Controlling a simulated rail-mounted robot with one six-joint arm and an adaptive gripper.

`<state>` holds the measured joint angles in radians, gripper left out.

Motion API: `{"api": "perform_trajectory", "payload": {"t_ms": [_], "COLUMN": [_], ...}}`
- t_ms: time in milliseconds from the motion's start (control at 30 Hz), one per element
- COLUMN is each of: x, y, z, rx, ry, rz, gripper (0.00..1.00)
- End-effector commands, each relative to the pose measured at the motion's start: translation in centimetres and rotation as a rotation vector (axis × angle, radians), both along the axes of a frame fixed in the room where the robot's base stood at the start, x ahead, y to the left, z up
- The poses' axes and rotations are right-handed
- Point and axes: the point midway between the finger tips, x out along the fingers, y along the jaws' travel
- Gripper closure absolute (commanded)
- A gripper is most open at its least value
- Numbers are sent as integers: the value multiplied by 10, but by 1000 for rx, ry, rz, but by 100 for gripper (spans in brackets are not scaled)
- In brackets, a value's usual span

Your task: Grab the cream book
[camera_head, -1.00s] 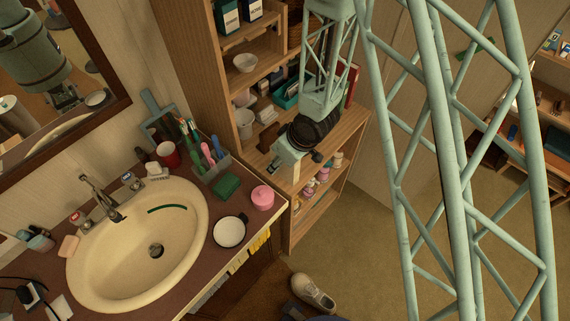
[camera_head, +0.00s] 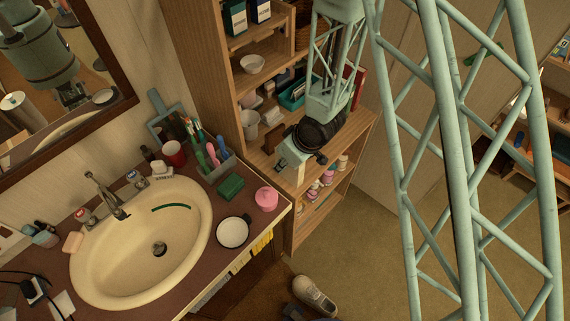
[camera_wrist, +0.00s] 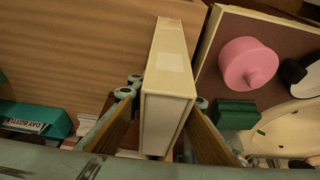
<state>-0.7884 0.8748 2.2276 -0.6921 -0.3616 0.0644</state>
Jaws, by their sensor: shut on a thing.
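The cream book (camera_wrist: 167,75) stands between the two fingers of my gripper (camera_wrist: 163,105) in the wrist view. A paler square patch shows on its upper face, and its near end faces the camera. My gripper is shut on the book, with one finger along each side. In the head view my gripper (camera_head: 291,170) is at the front of the wooden shelf unit, to the right of the basin counter. I cannot make out the book clearly there.
The shelf unit (camera_head: 344,143) holds a teal bin (camera_head: 292,97), bowls and small jars. On the counter left of my gripper are a pink pot (camera_head: 266,199), a green box (camera_head: 230,187) and a white dish (camera_head: 232,232). A shoe (camera_head: 314,294) lies on the floor. Floor to the right is open.

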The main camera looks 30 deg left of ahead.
Motion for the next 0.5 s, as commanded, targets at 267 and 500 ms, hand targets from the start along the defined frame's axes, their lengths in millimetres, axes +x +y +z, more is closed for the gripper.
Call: {"api": "perform_trajectory", "payload": {"t_ms": [267,500], "x": [1,0], "y": [1,0], "z": [12,26], "rx": [2,1], "ry": [-2,-1], "rz": [1,1], "gripper": [97,97]}}
